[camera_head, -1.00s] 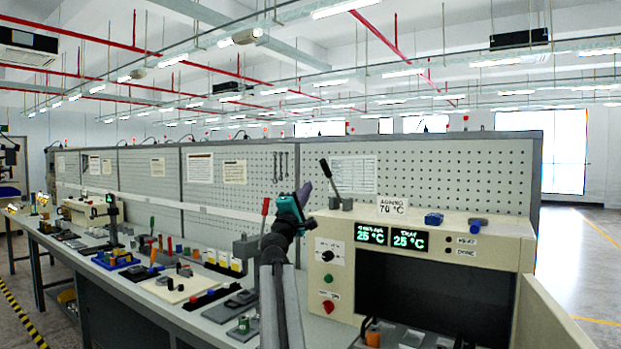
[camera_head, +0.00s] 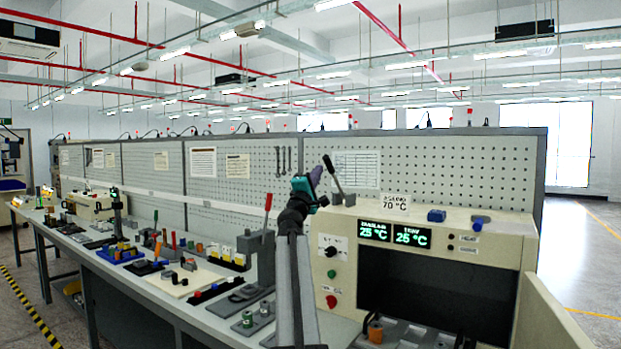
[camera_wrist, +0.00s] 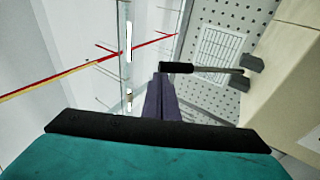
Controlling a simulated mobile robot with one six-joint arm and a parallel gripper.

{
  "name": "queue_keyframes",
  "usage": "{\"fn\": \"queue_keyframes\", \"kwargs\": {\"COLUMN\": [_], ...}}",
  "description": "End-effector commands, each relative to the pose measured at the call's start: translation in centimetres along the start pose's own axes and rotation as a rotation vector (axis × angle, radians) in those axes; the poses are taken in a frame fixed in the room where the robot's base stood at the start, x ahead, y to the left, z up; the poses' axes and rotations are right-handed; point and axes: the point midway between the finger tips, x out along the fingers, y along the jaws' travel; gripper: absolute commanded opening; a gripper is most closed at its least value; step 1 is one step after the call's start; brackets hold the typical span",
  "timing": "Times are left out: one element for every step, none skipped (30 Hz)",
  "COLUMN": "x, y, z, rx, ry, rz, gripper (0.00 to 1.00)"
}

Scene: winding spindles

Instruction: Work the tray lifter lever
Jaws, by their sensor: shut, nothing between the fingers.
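A lever stands on the top left of the cream oven (camera_head: 345,235). It has a black grip (camera_head: 328,164), a thin metal shaft and dark grey brackets, and leans to the left. In the wrist view the black grip (camera_wrist: 177,67) lies across the tips of my fingers, with the shaft running right to the brackets (camera_wrist: 250,62). My gripper (camera_head: 316,173) is beside the grip, on its left in the head view. Its purple fingers (camera_wrist: 161,78) are shut together with nothing between them. I cannot tell whether the fingertips touch the grip.
The pegboard wall (camera_head: 450,165) stands behind the oven. A red-handled press (camera_head: 262,240) stands left of my arm. Blue items (camera_head: 436,215) rest on the oven top. Small parts and fixtures cover the bench to the left. There is open air above the oven.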

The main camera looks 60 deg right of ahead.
Motion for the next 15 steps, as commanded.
{"fn": "queue_keyframes", "kwargs": {"x": [0.8,1.1,1.5,1.8,2.1,2.5,2.9,3.1,3.5,3.8,4.0,4.3,4.5,4.7,4.9], "y": [0.1,0.1,0.1,0.1,0.1,0.1,0.1,0.1,0.1,0.1,0.1,0.1,0.1,0.1,0.0], "z": [-0.1,-0.1,-0.1,-0.1,-0.1,-0.1,-0.1,-0.1,-0.1,-0.1,-0.1,-0.1,0.0,0.0,0.0], "rx": [-0.001,-0.001,-0.001,-0.001,-0.001,-0.001,-0.002,-0.002,-0.001,-0.001,-0.001,-0.001,-0.001,-0.001,-0.001], "ry": [0.000,0.000,0.000,0.000,0.000,0.000,0.000,0.000,0.000,0.000,0.000,-0.001,-0.001,-0.001,-0.001], "rz": [0.000,0.000,0.000,0.000,0.000,0.000,0.000,0.000,0.000,0.000,0.000,0.000,0.000,0.000,0.000], "gripper": [0.00,0.00,0.00,0.00,0.00,0.00,0.00,0.00,0.00,0.00,0.00,0.00,0.00,0.00,0.00]}}
